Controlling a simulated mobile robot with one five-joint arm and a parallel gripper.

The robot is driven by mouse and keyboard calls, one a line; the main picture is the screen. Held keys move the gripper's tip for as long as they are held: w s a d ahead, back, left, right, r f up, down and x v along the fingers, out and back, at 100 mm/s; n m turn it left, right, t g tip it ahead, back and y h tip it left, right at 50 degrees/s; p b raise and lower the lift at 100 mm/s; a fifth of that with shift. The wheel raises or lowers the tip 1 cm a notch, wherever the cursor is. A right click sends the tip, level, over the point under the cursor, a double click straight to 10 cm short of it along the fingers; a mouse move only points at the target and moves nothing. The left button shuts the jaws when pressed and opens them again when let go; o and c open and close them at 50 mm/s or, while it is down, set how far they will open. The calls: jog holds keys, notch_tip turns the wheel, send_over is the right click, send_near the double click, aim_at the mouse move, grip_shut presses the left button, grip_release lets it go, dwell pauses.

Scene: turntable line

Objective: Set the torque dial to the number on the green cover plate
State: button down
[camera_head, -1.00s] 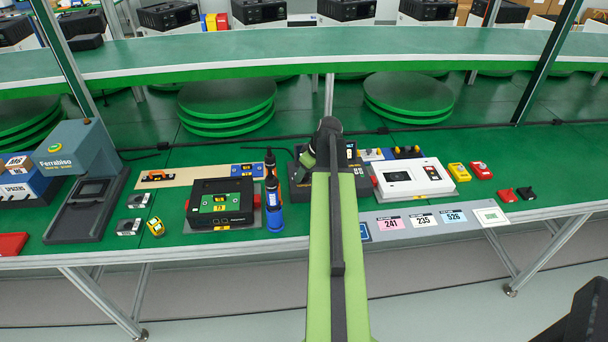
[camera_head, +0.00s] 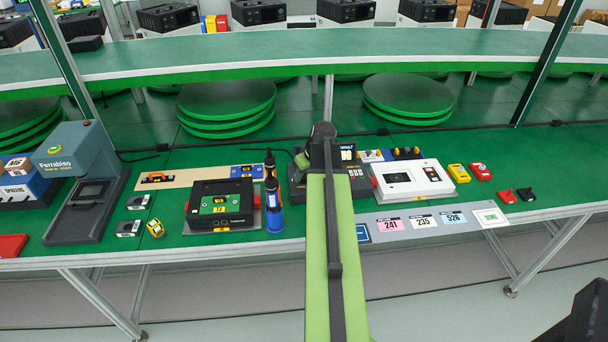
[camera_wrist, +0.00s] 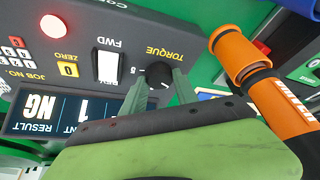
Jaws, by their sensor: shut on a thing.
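The dark torque dial (camera_wrist: 158,73) sits under the TORQUE label on the controller (camera_wrist: 100,35), which appears upside down in the wrist view. My gripper (camera_wrist: 160,82) is shut on the dial, its green fingers on either side. The dial's pointer and scale cannot be read. In the head view, my arm covers part of the controller (camera_head: 358,180) and hides the dial. The green cover plate (camera_head: 207,206) lies on a black unit left of the controller. It bears small yellow number labels, too small to read surely.
A white case (camera_head: 410,178) is on the right. The controller screen (camera_wrist: 65,113) shows RESULT NG. Number cards (camera_head: 423,221) lie in front.

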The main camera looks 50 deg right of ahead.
jog(key=m+h, duration=0.1)
jog(key=m, duration=0.2)
jog(key=m+g+h, duration=0.1)
jog(key=m, duration=0.2)
jog(key=shift+w+a, duration=0.15)
jog(key=shift+a, duration=0.05)
jog(key=m+g, duration=0.1)
jog(key=m, duration=0.2)
jog(key=m+g+h, duration=0.1)
jog(key=m, duration=0.2)
jog(key=shift+w+m+h, duration=0.15)
jog(key=shift+m+h, duration=0.15)
jog(key=shift+m, duration=0.1)
jog(key=c, duration=0.9)
grip_release()
jog(key=shift+c, duration=0.2)
jog(key=shift+a+r, duration=0.1)
jog(key=shift+r, duration=0.05)
